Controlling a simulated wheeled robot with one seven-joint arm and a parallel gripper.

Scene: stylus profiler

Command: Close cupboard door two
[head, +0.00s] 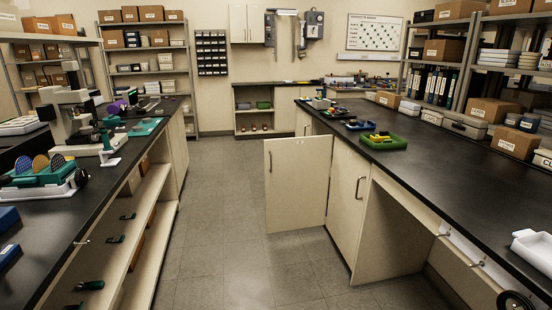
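A cream cupboard door (297,186) stands open from the right-hand bench, its face turned toward me across part of the aisle. A small handle shows near its free left edge, and its right edge meets the cupboard front. A second cream door (348,198) with a dark vertical handle sits shut in the bench front, just right of it. I cannot read a number on either door. The cupboard opening behind the open door is hidden. My gripper is not in view.
The grey aisle floor (222,205) is clear left of the open door. The left bench (60,225) has open shelves facing the aisle. The right bench's black top (450,180) holds a green tray (384,141). Hooks (477,264) stick out below its edge.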

